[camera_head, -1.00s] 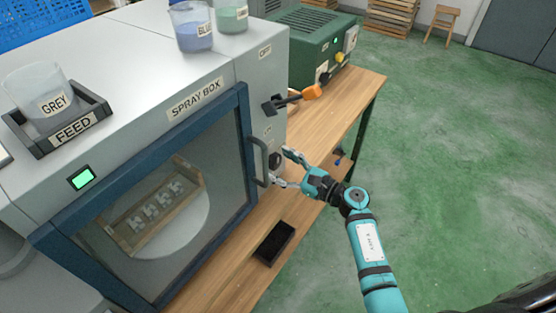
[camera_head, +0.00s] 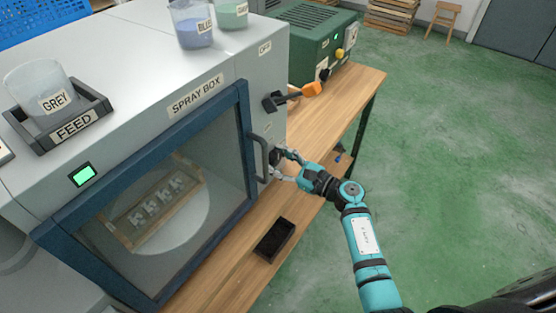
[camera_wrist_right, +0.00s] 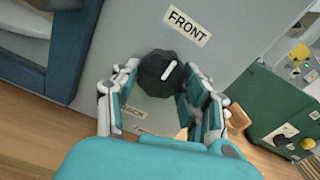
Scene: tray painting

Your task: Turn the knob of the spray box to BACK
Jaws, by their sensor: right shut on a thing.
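The spray box (camera_head: 215,72) is the big grey machine with a blue-framed glass door at the left of the head view. Its knob (camera_wrist_right: 158,78) is dark and faceted with a white mark, on the side panel. The white mark points up toward the FRONT label (camera_wrist_right: 187,26) in the right wrist view. A second label (camera_wrist_right: 132,114) is below left of the knob, partly covered and hard to read. My right gripper (camera_head: 284,166) is shut on the knob, with one finger on each side. My left gripper is out of view.
The door handle (camera_head: 259,158) stands close beside my right gripper. An orange-ended lever (camera_head: 308,89) sticks out above it by the OFF label. A black tray (camera_head: 274,240) lies on the wooden bench (camera_head: 237,270). A green machine (camera_head: 310,38) stands behind.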

